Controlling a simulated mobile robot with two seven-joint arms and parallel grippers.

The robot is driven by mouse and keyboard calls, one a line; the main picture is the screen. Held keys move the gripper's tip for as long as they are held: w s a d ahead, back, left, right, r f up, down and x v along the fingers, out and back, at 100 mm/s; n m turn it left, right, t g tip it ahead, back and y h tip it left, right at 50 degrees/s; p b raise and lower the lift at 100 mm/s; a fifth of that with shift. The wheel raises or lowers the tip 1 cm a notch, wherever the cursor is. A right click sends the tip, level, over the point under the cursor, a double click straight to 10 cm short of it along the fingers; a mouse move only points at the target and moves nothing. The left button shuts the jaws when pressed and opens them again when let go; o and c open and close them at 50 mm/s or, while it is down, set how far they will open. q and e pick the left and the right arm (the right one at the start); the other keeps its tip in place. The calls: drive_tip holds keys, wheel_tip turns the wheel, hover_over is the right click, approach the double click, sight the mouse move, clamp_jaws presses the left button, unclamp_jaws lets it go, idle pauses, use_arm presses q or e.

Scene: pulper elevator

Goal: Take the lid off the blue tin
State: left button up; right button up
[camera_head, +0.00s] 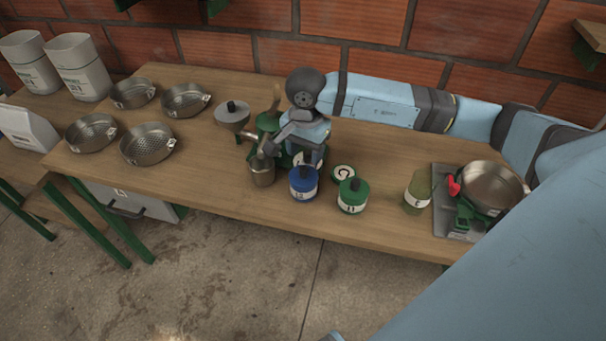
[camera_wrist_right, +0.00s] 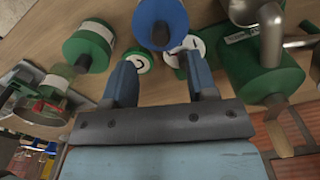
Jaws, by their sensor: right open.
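The blue tin (camera_head: 303,186) stands upright near the front edge of the wooden bench, with its blue knobbed lid on. It also shows in the wrist view (camera_wrist_right: 160,14), at the top, beyond my fingers. My right gripper (camera_head: 308,154) is just above and behind the tin in the head view, pointing down. In the wrist view, the right gripper (camera_wrist_right: 158,60) has its two blue fingers spread with nothing between them. The lid's knob faces the gap and appears apart from both fingers. My left gripper is not in view.
A green tin (camera_head: 352,196) stands close right of the blue one, with a small round labelled tin (camera_head: 343,173) behind. An olive jar (camera_head: 418,191) and steel pan (camera_head: 493,186) stand further right.

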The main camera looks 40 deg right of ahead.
sight(304, 168)
drive_tip(key=shift+a+f, duration=0.15)
drive_tip(key=shift+f, duration=1.3)
drive_tip(key=shift+a+f, duration=0.1)
drive_tip(key=shift+f, duration=1.35)
clamp_jaws()
